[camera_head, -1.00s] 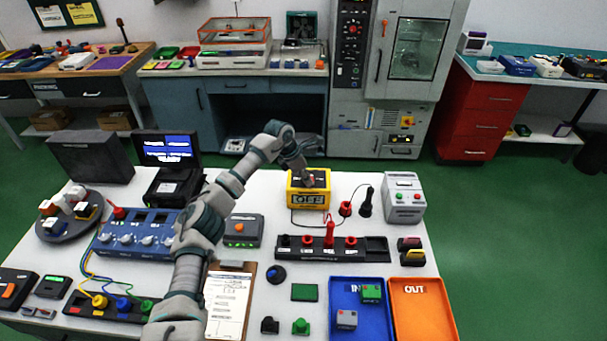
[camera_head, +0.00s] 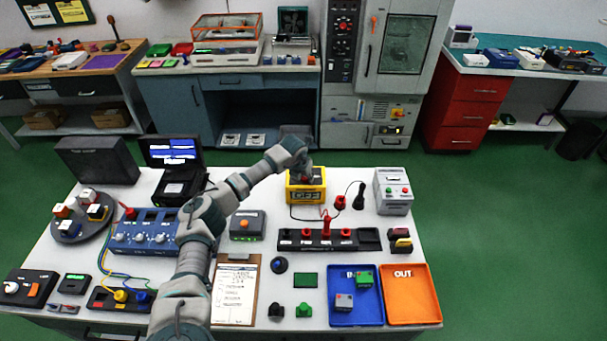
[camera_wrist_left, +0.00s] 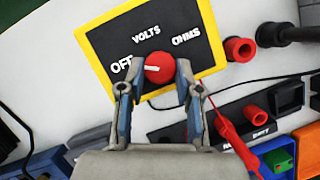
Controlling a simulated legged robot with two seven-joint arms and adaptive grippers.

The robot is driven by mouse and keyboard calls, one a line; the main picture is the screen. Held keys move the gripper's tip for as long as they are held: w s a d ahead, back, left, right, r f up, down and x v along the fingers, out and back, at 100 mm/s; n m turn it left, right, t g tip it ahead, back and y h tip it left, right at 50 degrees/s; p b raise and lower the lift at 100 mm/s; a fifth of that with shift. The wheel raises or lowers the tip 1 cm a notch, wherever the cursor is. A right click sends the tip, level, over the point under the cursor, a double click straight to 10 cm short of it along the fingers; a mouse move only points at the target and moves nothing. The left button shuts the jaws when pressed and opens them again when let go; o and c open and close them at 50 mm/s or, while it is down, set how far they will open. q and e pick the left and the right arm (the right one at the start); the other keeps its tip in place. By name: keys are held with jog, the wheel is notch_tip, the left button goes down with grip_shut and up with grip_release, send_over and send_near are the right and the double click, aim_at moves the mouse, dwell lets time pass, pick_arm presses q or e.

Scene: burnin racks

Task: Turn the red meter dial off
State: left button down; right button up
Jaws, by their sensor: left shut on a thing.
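The yellow meter (camera_head: 306,197) stands on the white table, and its display appears to read OFF. In the left wrist view its black face (camera_wrist_left: 195,45) carries the labels OFF, VOLTS and OHMS. The red dial (camera_wrist_left: 158,68) sits on this face, its white mark lying roughly level and on the side of the OFF label. My left gripper (camera_wrist_left: 155,80) has its two fingers on either side of the dial and is shut on it. In the head view the left gripper (camera_head: 305,172) is over the top of the meter and mostly hides the dial. My right gripper is not in view.
A black socket strip (camera_head: 290,245) with a red probe (camera_head: 327,224) upright lies in front of the meter. A black probe (camera_head: 359,196) and grey box (camera_head: 393,205) stand to its right. Blue (camera_head: 342,315) and orange (camera_head: 405,317) trays are at the front right.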

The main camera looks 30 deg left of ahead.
pick_arm(q)
jog(key=shift+f+n, duration=0.15)
jog(key=shift+n, duration=0.25)
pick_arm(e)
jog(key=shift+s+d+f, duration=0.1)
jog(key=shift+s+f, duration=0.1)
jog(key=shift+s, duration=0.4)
pick_arm(q)
jog(key=c, duration=0.8)
grip_release()
jog(key=shift+w, duration=0.1)
jog(key=shift+a, duration=0.1)
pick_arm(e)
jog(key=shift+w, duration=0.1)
pick_arm(q)
jog(key=shift+r, duration=0.4)
jog(key=v, duration=1.1)
